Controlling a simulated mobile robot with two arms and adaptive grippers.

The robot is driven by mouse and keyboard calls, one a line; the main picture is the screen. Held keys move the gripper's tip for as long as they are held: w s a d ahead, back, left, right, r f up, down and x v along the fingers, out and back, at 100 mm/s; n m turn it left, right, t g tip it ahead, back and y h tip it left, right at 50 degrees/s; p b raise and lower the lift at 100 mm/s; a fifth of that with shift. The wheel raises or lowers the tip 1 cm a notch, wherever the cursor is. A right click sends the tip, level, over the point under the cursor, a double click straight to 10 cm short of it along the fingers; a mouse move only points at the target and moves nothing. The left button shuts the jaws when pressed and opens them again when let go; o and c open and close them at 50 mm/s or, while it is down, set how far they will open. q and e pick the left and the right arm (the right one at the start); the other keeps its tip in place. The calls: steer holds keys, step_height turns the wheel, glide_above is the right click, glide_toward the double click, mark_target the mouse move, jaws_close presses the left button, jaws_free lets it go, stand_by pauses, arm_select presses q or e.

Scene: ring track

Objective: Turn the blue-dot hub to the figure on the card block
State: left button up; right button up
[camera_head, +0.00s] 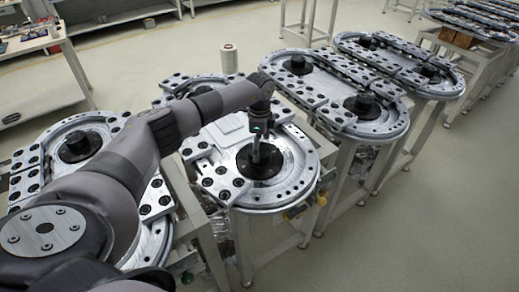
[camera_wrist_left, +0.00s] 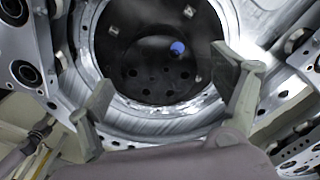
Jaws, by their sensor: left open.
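The blue-dot hub (camera_head: 258,166) is a round black disc in the near end of the middle ring track. In the left wrist view the hub (camera_wrist_left: 140,70) fills the upper middle, with several dark holes and small metal studs. Its blue dot (camera_wrist_left: 178,47) shows right of the hub's centre. My left gripper (camera_head: 260,144) points down over the hub. My right gripper is not in view.
The ring track's silver rim (camera_head: 309,169) surrounds the hub, with drilled plates (camera_head: 222,181) beside it. Another oval track (camera_head: 335,95) stands at the right, and one with a black hub (camera_head: 77,146) at the left. The floor at right (camera_head: 440,220) is clear.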

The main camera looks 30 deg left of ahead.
mark_target(260, 149)
arm_select(q)
step_height(260, 149, up, 10)
stand_by(0.3)
stand_by(0.4)
